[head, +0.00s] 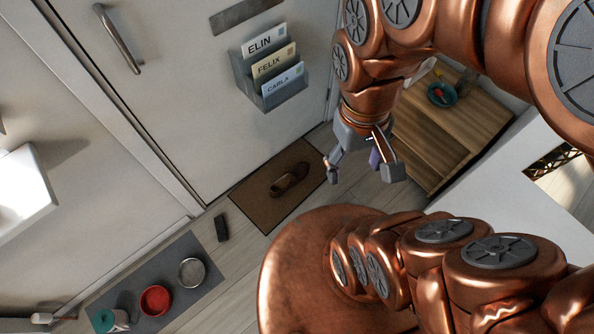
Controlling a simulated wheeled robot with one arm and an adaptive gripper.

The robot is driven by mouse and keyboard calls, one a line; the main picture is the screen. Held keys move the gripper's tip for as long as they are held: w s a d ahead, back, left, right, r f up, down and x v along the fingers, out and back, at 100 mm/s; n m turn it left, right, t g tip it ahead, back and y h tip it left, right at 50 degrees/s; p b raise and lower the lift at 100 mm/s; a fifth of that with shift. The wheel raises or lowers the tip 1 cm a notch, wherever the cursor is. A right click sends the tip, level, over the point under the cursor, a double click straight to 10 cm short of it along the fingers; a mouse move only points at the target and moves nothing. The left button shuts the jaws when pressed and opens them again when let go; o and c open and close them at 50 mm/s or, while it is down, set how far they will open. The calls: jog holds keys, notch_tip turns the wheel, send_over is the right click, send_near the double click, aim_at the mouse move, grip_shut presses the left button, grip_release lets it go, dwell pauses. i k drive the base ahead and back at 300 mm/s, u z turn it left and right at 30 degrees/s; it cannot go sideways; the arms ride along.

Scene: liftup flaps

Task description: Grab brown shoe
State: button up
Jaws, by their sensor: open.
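A single brown shoe (289,180) lies on the brown doormat (250,205) in front of the white door, in the head view. My gripper (362,172) hangs to the right of the shoe, apart from it and seemingly above floor level. Its two fingers are spread, and nothing shows between them. The shoe is in full view, with no part of my arm in front of it.
A wall holder (272,88) with name cards hangs on the door. A wooden cabinet (432,135) bearing a teal bowl (441,94) stands to the right. A grey mat (185,295) with bowls lies at lower left, near a dark object (221,228) on the floor.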

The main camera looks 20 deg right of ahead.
aim_at(298, 173)
jog(key=z, duration=0.05)
jog(key=k, duration=0.5)
jog(key=z, duration=0.85)
jog(key=i, duration=0.75)
jog(key=u, duration=2.75)
